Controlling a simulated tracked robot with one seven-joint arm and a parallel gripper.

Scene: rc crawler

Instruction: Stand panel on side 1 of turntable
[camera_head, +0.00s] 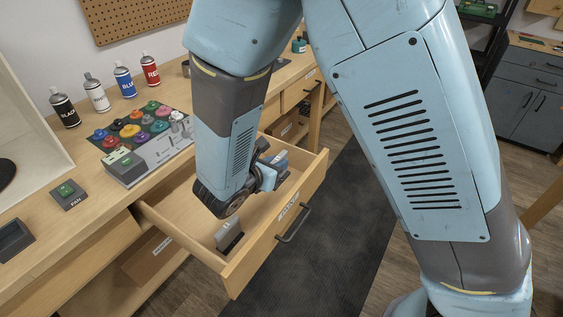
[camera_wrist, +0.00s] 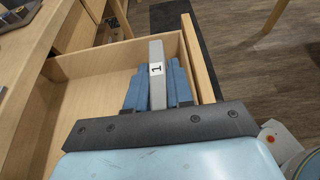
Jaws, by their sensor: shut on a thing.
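A grey panel with a white label "1" (camera_wrist: 156,50) stands between the two blue fingers of my gripper (camera_wrist: 156,78) in the wrist view. My gripper is shut on it, inside or just over the open drawer (camera_wrist: 68,105). In the head view my gripper (camera_head: 271,168) is at the drawer's far part, and my wrist hides most of the panel there. The dark round turntable (camera_head: 6,172) shows only in part at the left edge, inside a white box (camera_head: 38,125). Its sides cannot be told apart.
A grey piece with a dark lower edge (camera_head: 228,236) is in the near part of the drawer. Spray cans (camera_head: 124,82), a tray of coloured knobs (camera_head: 140,125) and a FAN switch (camera_head: 68,194) are on the bench. The drawer front and handle (camera_head: 293,224) stick out over a dark mat.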

